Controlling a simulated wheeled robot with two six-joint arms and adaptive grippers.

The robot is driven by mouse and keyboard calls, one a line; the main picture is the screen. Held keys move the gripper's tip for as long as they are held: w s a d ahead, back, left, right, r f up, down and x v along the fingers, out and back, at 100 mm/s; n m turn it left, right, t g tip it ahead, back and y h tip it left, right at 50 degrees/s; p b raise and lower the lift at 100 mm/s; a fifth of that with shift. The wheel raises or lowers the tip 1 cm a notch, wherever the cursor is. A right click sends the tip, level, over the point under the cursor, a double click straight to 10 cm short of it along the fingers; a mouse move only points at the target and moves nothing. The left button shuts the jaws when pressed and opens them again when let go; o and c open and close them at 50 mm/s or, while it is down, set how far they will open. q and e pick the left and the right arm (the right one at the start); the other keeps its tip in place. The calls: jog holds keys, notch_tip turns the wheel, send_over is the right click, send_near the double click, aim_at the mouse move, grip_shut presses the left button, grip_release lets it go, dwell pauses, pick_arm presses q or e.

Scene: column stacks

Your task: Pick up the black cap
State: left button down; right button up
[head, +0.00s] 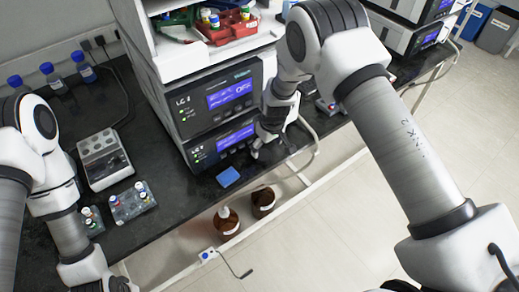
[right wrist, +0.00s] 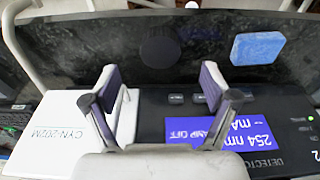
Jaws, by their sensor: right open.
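The black cap (right wrist: 160,47) is a dark round piece on the black bench in the right wrist view, hard to pick out against the dark top. I cannot make it out in the head view. My right gripper (right wrist: 160,83) is open and empty. In the picture the cap lies beyond its fingertips, roughly in line with the gap between them, and apart from them. In the head view the right gripper (head: 262,143) is beside the front of the instrument stack. My left arm runs down at the left, and its fingers are outside the picture.
The instrument stack (head: 196,128) stands close to my right gripper. A blue sponge (head: 228,177) lies on the bench (head: 185,200), right of the cap in the wrist view (right wrist: 257,48). Brown bottles (head: 226,220) stand beyond the bench edge. Vial racks (head: 131,203) are at left.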

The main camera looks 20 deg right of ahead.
aim_at(264, 155)
jog(key=f, duration=0.1)
jog(key=w+f+p, duration=0.1)
jog(key=f, duration=0.1)
jog(key=f+p, duration=0.1)
jog(key=f, duration=0.1)
jog(key=shift+w+a+f, duration=0.2)
jog(key=shift+a+f, duration=0.05)
jog(key=shift+a, duration=0.1)
jog(key=shift+d+f, duration=0.1)
jog(key=shift+f, duration=0.15)
jog(key=c, duration=0.9)
jog(key=shift+r, duration=0.1)
